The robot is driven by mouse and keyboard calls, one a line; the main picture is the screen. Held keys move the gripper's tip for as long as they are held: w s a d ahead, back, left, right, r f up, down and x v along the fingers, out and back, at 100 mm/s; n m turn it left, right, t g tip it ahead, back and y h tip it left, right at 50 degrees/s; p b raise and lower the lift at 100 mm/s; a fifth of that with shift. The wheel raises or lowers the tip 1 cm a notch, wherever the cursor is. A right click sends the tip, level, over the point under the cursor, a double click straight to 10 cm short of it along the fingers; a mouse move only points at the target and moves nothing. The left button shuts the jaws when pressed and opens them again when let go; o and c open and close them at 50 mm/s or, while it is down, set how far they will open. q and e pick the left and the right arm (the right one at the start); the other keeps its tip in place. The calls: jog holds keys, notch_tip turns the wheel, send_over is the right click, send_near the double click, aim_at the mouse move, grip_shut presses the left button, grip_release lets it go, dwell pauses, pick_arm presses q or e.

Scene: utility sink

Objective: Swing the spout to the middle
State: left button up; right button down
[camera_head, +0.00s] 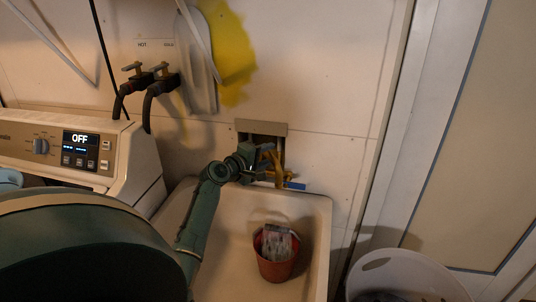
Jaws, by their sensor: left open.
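The utility sink (313,206) stands against the wall, with a brass-coloured faucet (277,165) at its back edge under a grey wall plate. The faucet's spout is mostly hidden behind my gripper and is too small to tell which way it points. My left gripper (264,165) is open at the faucet, just left of and overlapping the brass parts. I cannot tell whether the fingers touch the spout. My green left arm reaches over the sink's left side. My right gripper is not in view.
A red bucket (276,268) with greyish contents stands in the basin. A washing machine (136,165) reading OFF is at the left, below hot and cold taps (153,76). A white basket (403,270) is on the right. A blue piece (297,186) lies right of the faucet.

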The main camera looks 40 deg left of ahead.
pick_arm(q)
jog(key=shift+w+f, duration=0.1)
jog(key=shift+w, duration=0.55)
jog(key=shift+c, duration=0.5)
grip_shut()
